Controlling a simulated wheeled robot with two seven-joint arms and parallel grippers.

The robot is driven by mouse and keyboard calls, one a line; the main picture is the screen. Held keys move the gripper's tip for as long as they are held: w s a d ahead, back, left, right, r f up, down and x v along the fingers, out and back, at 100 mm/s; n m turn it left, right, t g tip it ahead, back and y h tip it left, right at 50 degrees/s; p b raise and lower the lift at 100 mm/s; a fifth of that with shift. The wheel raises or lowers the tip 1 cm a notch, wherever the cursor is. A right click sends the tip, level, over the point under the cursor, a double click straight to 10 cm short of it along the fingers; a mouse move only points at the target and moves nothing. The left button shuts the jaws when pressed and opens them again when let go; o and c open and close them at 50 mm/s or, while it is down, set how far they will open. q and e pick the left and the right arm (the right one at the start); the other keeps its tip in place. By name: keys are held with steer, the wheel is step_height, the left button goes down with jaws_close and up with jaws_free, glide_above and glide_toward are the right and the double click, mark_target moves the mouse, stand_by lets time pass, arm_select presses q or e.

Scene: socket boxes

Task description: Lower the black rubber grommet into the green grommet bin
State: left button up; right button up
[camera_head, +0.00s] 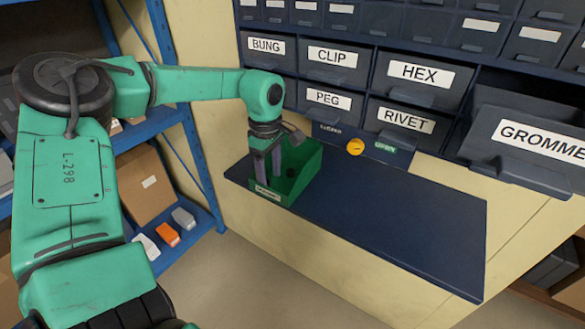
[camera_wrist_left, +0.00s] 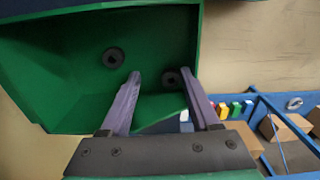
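The green grommet bin (camera_head: 308,163) stands at the left end of the dark blue shelf, and its inside fills much of the left wrist view (camera_wrist_left: 60,90). Two round black grommets lie in it, one grommet (camera_wrist_left: 114,57) to the left of the fingers and one grommet (camera_wrist_left: 172,77) between the fingertips, close to the right finger. A dark grommet (camera_head: 292,173) also shows inside the bin in the head view. My left gripper (camera_head: 268,178) points down into the bin; its fingers (camera_wrist_left: 161,74) are apart and grip nothing. My right gripper is out of view.
The GROMMET drawer (camera_head: 530,140) juts out at the right. Closed labelled drawers, such as HEX (camera_head: 420,73) and PEG (camera_head: 328,98), rise behind the shelf. The shelf top (camera_head: 390,225) right of the bin is clear.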

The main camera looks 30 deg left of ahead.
arm_select(q)
steer(key=shift+r, duration=0.1)
step_height(320, 180, up, 14)
steer(key=b, duration=0.1)
steer(key=shift+r, duration=0.2)
